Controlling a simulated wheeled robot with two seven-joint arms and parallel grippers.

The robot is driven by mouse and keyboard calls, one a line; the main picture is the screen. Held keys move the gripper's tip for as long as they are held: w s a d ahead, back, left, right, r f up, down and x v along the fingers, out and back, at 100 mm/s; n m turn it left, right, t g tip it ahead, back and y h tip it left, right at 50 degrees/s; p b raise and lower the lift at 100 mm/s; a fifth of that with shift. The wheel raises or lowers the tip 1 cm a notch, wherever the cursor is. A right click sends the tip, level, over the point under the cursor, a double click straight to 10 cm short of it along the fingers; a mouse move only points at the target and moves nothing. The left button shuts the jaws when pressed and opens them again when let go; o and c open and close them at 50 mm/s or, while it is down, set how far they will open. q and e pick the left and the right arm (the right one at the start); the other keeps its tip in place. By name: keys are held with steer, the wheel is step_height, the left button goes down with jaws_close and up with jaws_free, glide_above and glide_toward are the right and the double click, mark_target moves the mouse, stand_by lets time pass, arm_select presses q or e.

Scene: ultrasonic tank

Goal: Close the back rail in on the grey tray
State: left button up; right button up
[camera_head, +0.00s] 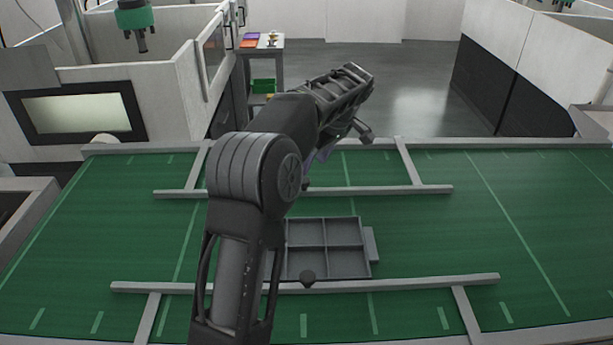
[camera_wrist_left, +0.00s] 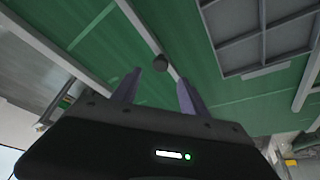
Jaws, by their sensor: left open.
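The grey tray (camera_head: 361,240) with several compartments lies on the green surface between two rails, its left part hidden behind my left arm. The back rail (camera_head: 410,190) runs left to right beyond the tray, with green surface between them; my arm hides its middle. In the left wrist view the back rail (camera_wrist_left: 140,22) carries a dark round knob (camera_wrist_left: 160,63). My left gripper (camera_wrist_left: 157,80) is open, its purple fingers on either side of the knob in that view; contact cannot be told. The tray (camera_wrist_left: 232,47) shows there at upper right. In the head view the gripper (camera_head: 320,157) is mostly hidden behind the arm.
The front rail (camera_head: 430,283) with its own dark knob (camera_head: 307,278) runs along the tray's near side. Crossbars (camera_head: 408,162) join the rails to the table edges. The green surface (camera_head: 530,220) is clear at right. White-walled booths stand behind.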

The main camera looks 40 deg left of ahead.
arm_select(q)
steer(key=p+x, duration=0.1)
steer(key=x, duration=0.6)
steer(key=shift+a+f+p, duration=0.1)
steer(key=shift+f+p, duration=0.15)
steer(key=shift+p, duration=0.1)
steer(key=shift+c, duration=0.4)
jaws_close()
stand_by(0.6)
